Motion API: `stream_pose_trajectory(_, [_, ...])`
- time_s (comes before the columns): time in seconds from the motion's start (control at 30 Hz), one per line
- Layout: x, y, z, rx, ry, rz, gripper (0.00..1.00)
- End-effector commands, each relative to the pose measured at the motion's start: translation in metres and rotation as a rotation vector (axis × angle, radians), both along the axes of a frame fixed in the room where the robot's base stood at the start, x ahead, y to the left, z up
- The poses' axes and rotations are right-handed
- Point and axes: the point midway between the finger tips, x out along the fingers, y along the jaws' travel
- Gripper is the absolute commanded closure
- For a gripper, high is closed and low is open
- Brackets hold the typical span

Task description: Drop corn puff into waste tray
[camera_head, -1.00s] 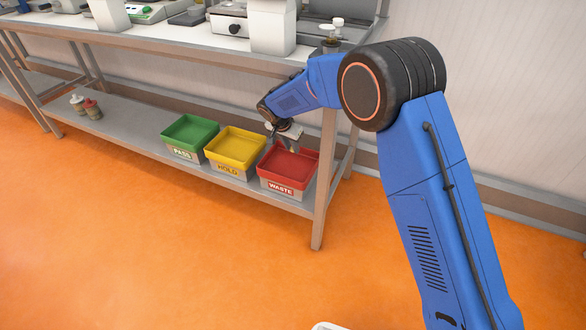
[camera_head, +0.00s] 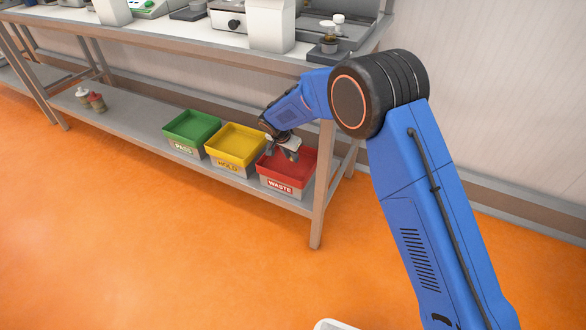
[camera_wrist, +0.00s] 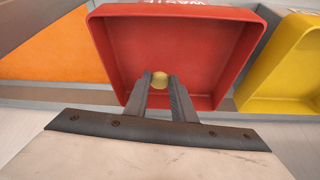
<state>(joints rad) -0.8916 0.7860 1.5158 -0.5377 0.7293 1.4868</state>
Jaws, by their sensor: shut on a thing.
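The corn puff (camera_wrist: 159,79) is a small yellow ball between my gripper's fingertips in the wrist view. My gripper (camera_wrist: 159,86) is shut on it, over the red waste tray (camera_wrist: 215,12). In the head view my gripper (camera_head: 292,157) hangs over the back of the waste tray (camera_head: 283,184), which has a "WASTE" label on its front. The puff is too small to make out in the head view. I cannot tell the exact height of the puff above the tray floor. The tray floor looks bare where it shows.
A yellow tray marked HOLD (camera_head: 228,164) stands beside the waste tray, and a green tray marked PASS (camera_head: 184,146) is further left. All are on the lower shelf (camera_head: 130,132). The upper bench is above, and a table leg (camera_head: 322,190) stands right of the waste tray.

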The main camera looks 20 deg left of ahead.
Motion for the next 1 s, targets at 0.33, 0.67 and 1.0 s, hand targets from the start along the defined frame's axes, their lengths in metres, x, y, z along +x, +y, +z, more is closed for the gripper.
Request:
stream_pose_trajectory(0.33, [0.0, 0.0, 0.0, 0.0, 0.0, 0.0, 0.55])
stream_pose_trajectory(0.67, [-0.005, 0.002, 0.017, 0.003, -0.002, 0.0, 0.55])
stream_pose_trajectory(1.0, [-0.03, 0.007, 0.075, 0.003, -0.002, 0.001, 0.55])
